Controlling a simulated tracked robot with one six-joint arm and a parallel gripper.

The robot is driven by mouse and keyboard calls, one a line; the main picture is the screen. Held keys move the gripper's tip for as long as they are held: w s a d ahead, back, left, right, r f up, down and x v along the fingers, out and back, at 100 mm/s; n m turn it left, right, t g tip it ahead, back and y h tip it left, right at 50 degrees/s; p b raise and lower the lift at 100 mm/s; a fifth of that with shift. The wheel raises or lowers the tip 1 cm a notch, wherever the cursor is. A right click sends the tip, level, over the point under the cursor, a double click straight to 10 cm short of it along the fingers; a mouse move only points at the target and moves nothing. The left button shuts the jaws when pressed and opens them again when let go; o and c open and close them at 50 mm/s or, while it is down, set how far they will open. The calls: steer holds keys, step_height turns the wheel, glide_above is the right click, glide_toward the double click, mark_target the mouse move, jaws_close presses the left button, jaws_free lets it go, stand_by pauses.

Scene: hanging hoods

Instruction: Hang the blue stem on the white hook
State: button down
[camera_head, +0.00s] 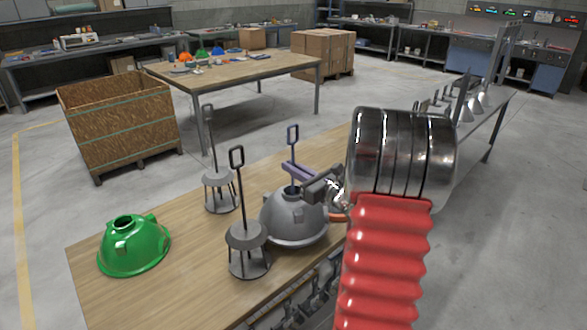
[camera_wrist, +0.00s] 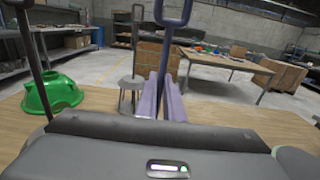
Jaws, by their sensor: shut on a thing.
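The blue stem (camera_head: 293,136) stands upright with a closed loop at its top. Its loop also shows at the top of the wrist view (camera_wrist: 173,10). My gripper (camera_head: 290,168) is shut on the stem below the loop; its two fingers show in the wrist view (camera_wrist: 163,78). A grey hood (camera_head: 290,222) is directly below my gripper, over the table. The stem's lower end runs down towards this hood; I cannot tell whether they are joined. I cannot make out a white hook in either view.
A green hood (camera_head: 134,246) sits on the wooden table (camera_head: 190,288) at left. Two dark stems on stands, one near (camera_head: 248,240) and one farther (camera_head: 220,190), stand left of my gripper. Silver hoods (camera_head: 466,108) are at a far bench, right. A wooden crate (camera_head: 120,120) is behind.

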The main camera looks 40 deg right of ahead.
steer(key=shift+r, duration=0.25)
steer(key=shift+r, duration=0.45)
steer(key=shift+d, duration=0.2)
